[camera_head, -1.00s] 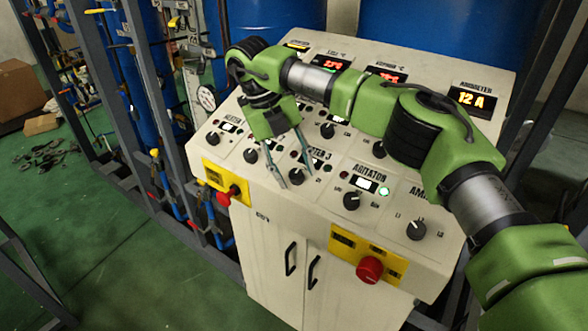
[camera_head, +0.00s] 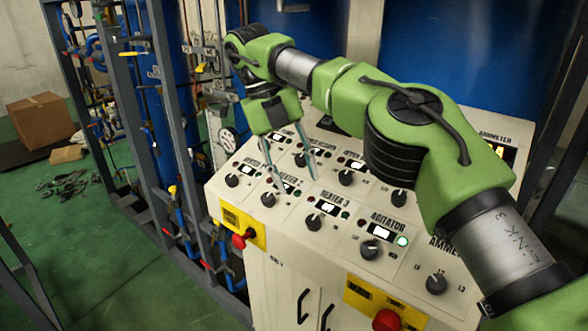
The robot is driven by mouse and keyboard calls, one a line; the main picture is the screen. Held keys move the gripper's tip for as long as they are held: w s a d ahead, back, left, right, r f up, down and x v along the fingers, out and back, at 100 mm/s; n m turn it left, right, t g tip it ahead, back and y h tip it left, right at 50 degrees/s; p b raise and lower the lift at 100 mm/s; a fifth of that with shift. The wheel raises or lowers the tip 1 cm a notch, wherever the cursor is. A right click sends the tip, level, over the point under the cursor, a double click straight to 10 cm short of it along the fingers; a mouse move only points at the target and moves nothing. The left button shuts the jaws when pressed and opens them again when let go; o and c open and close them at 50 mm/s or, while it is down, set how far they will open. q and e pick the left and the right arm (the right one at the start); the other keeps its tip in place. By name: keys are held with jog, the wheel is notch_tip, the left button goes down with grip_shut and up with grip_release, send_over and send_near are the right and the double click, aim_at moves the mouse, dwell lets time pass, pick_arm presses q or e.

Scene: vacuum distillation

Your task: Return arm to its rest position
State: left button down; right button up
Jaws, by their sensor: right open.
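My right arm comes in from the right side and reaches across the control panel (camera_head: 330,254). My right gripper (camera_head: 297,184) is open and empty, its two thin fingers spread and pointing down over the panel near the HEATER 2 controls. It appears to be above the panel face, and I see nothing between the fingers. The black HEATER 3 knob (camera_head: 313,222) is below and right of the fingertips. The AGITATOR knob (camera_head: 369,249) has a lit green lamp (camera_head: 402,241) beside it. My arm hides most of the displays at the panel's back. My left gripper is not in view.
Red emergency buttons on yellow plates stick out at the panel's left (camera_head: 239,241) and front (camera_head: 386,320). A grey metal frame (camera_head: 175,130) with pipes and a gauge (camera_head: 227,139) stands left. Blue tanks (camera_head: 310,30) stand behind. Green floor (camera_head: 85,245) is open at left.

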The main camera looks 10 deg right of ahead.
jog(key=shift+w+r, duration=0.15)
jog(key=shift+r, duration=0.25)
jog(key=shift+a+f, duration=0.1)
